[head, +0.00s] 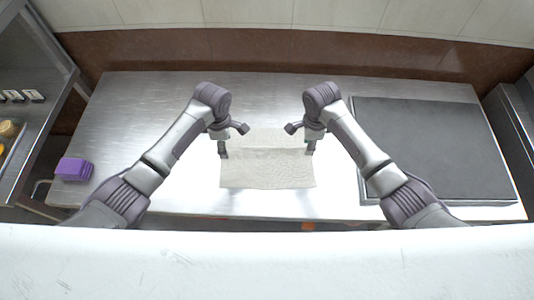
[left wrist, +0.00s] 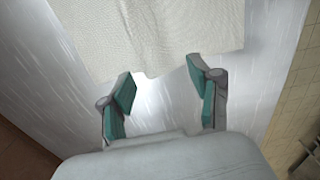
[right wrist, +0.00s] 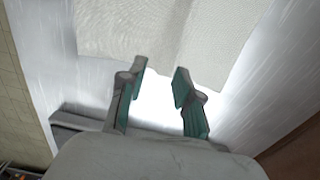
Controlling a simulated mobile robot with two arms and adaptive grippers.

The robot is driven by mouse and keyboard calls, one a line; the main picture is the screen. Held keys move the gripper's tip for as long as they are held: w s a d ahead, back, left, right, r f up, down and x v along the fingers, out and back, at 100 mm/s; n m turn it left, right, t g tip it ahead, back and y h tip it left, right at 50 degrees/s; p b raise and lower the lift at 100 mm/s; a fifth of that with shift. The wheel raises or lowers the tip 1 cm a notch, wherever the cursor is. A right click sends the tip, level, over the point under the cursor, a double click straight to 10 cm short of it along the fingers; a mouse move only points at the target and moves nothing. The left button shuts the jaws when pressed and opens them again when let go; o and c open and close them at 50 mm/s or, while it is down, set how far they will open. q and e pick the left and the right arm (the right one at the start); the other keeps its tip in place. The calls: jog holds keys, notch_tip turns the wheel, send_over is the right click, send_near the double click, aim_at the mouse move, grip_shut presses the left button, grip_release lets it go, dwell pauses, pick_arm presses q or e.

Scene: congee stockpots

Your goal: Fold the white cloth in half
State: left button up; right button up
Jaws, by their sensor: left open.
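The white cloth (head: 268,172) lies on the steel table in the middle of the head view, spread out with a crosswise line across it between my grippers. My left gripper (head: 223,150) is at the cloth's left side, open, with its fingers (left wrist: 160,95) apart near the cloth's edge (left wrist: 140,40). My right gripper (head: 311,147) is at the cloth's right side. Its fingers (right wrist: 160,80) are also apart, by the cloth's edge (right wrist: 150,30). A crease runs through the cloth in both wrist views. Whether the fingertips touch the cloth is unclear.
The steel table (head: 140,110) is bare around the cloth. A dark flat plate (head: 430,140) covers its right part. A purple block (head: 74,169) sits at the left edge. A brown wall band (head: 250,52) closes the back.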

jog(key=o, duration=1.3)
pick_arm(q)
jog(key=shift+r, duration=0.1)
notch_tip(320, 180, up, 6)
jog(key=p, duration=0.6)
jog(key=shift+r, duration=0.2)
pick_arm(e)
notch_tip(320, 180, up, 5)
jog(key=shift+r, duration=0.2)
jog(key=shift+r, duration=0.1)
notch_tip(320, 180, up, 12)
jog(key=shift+f, duration=0.1)
